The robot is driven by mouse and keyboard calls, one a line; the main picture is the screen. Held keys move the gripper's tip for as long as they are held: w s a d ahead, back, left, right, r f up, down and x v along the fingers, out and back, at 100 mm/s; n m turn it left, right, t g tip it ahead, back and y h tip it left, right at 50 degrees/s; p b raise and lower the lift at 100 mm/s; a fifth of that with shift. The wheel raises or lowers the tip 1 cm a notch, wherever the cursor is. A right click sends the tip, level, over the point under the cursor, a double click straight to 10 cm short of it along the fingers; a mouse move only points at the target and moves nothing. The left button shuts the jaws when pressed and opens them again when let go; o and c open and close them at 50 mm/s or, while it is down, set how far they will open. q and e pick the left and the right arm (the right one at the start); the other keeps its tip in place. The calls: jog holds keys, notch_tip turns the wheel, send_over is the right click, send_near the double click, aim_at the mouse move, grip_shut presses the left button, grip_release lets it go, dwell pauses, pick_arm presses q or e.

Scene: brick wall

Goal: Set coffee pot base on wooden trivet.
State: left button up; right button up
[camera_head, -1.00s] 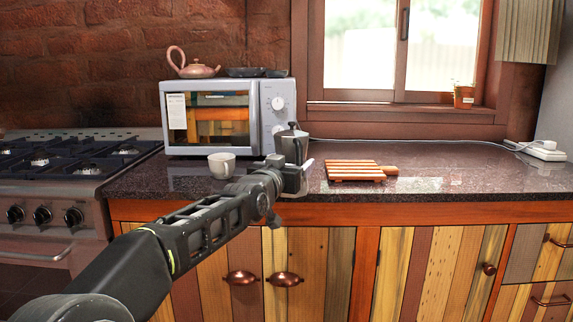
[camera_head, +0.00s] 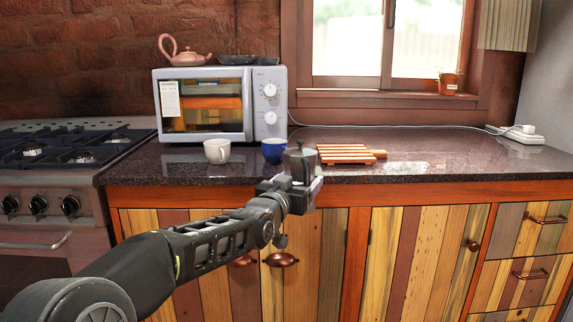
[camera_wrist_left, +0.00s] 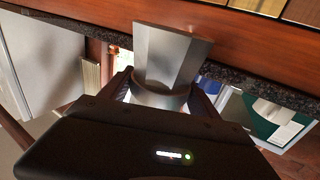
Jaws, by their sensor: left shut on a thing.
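The grey metal coffee pot base (camera_head: 300,163) is held at the counter's front edge, in front of and a little left of the trivet. It looks roughly upright. My left gripper (camera_head: 301,184) is shut on it. In the left wrist view the faceted pot (camera_wrist_left: 170,55) sits between the fingers (camera_wrist_left: 157,95). The wooden trivet (camera_head: 343,153), a slatted board with a short handle pointing right, lies on the dark counter with nothing on it. The pot is apart from the trivet or just overlaps its left corner in the picture. My right gripper is not in view.
A blue cup (camera_head: 273,150) stands behind and left of the pot, and a white cup (camera_head: 217,151) stands further left. A microwave (camera_head: 205,105) is behind them. The counter (camera_head: 440,160) right of the trivet is clear. A stove (camera_head: 60,165) is at the left.

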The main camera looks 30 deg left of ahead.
pick_arm(q)
jog(key=s+d+f+m+h, duration=0.2)
jog(key=s+d+f+h, duration=0.2)
jog(key=d+f, duration=0.6)
jog(key=s+d+f+m+h, duration=0.3)
jog(key=s+d+f+h, duration=0.1)
jog(key=d+f, duration=0.7)
jog(key=shift+d+h, duration=0.4)
jog(key=shift+d, duration=0.4)
jog(key=shift+r, duration=0.1)
